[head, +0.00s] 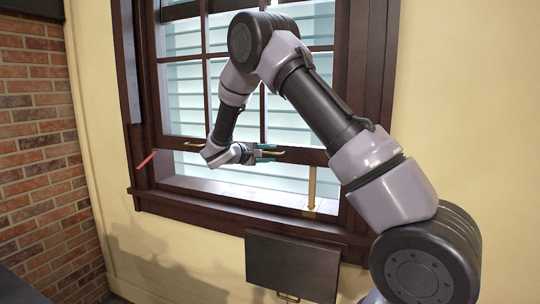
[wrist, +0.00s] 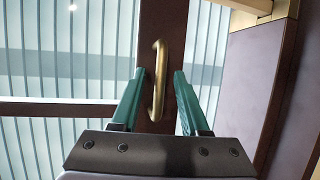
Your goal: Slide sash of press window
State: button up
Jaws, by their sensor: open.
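The press window's sash (head: 305,156) has a dark wooden bottom rail and stands partly raised, with an open gap below it. A brass handle (wrist: 158,80) on the rail shows in the wrist view, between the two green fingers. My gripper (wrist: 160,74) is open, one finger on each side of the handle. The fingers look apart from the handle; whether either touches it is hard to tell. In the head view my gripper (head: 268,153) is at the rail, and the arm hides part of the window. A second brass handle (head: 193,145) is on the rail further left.
A brass upright (head: 312,190) stands on the sill under the rail, right of my gripper. A red lever (head: 146,160) sticks out at the frame's left side. A dark panel (head: 293,267) hangs below the sill. A brick wall (head: 40,150) is at left.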

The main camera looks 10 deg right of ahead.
jog(key=shift+w+d, duration=0.1)
jog(key=shift+d, duration=0.05)
grip_shut()
dwell(1.4)
